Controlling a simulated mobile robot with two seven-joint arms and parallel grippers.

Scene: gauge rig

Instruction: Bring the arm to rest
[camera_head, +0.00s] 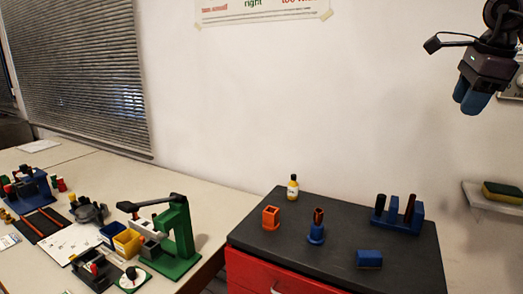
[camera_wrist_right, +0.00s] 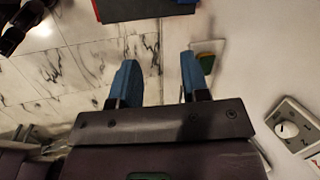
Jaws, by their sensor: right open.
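My right gripper (camera_head: 472,97) hangs at the upper right of the head view, in front of the wall and well above the dark-topped cabinet (camera_head: 335,277). Its two blue fingers point down. In the right wrist view the right gripper (camera_wrist_right: 157,82) shows its two blue fingers spread apart with nothing between them. Below them are a marble-patterned floor and a pale wall. My left gripper is not in the head view.
A green press (camera_head: 178,240) stands on the left bench. A sponge (camera_head: 503,192) lies on a wall shelf.

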